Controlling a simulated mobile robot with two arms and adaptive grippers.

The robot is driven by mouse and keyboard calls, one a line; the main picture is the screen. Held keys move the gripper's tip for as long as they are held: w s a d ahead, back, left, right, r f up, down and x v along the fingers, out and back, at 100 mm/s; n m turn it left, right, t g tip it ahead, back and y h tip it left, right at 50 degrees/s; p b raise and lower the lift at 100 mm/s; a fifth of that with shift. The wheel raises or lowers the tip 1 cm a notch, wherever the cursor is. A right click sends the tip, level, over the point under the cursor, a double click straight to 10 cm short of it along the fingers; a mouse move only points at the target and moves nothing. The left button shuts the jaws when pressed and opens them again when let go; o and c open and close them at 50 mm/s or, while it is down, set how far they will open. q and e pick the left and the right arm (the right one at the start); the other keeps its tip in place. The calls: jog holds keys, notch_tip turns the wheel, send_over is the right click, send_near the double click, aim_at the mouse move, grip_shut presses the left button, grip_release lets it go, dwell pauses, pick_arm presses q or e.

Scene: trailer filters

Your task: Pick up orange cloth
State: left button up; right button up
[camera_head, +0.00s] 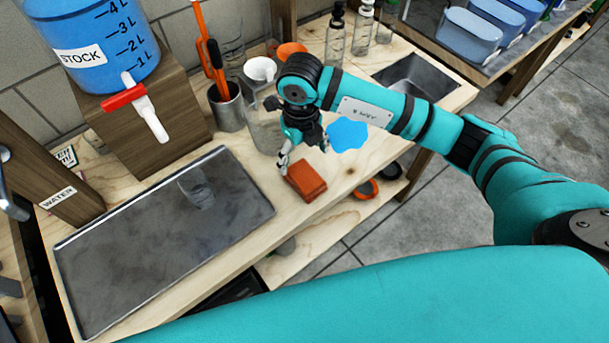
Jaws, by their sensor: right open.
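The orange cloth (306,180) is a small folded rust-orange block. It lies on the wooden bench top near its front edge, right of the dark metal tray. My right gripper (303,158) comes in from the right and hangs over the far side of the cloth, pointing down. Its fingers are spread and hold nothing; one fingertip is close to the cloth's left far corner, and I cannot tell if it touches. My left gripper is not in view; part of its dark structure may show at the left edge.
A dark tray (150,240) with a clear glass (196,188) lies to the left. A clear beaker (266,130) stands just behind the gripper, beside a metal cup of tools (226,108). A blue stock tank (95,40) stands on a wooden block. A blue flat shape (347,134) is right of the gripper.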

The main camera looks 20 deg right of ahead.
aim_at(302, 174)
notch_tip(302, 174, down, 3)
jog(key=shift+r, duration=0.15)
jog(key=f, duration=0.1)
jog(key=f+p, duration=0.2)
jog(key=f, duration=0.1)
jog(key=shift+s, duration=0.3)
jog(key=shift+a+f, duration=0.1)
jog(key=shift+f, duration=0.55)
jog(key=c, duration=1.3)
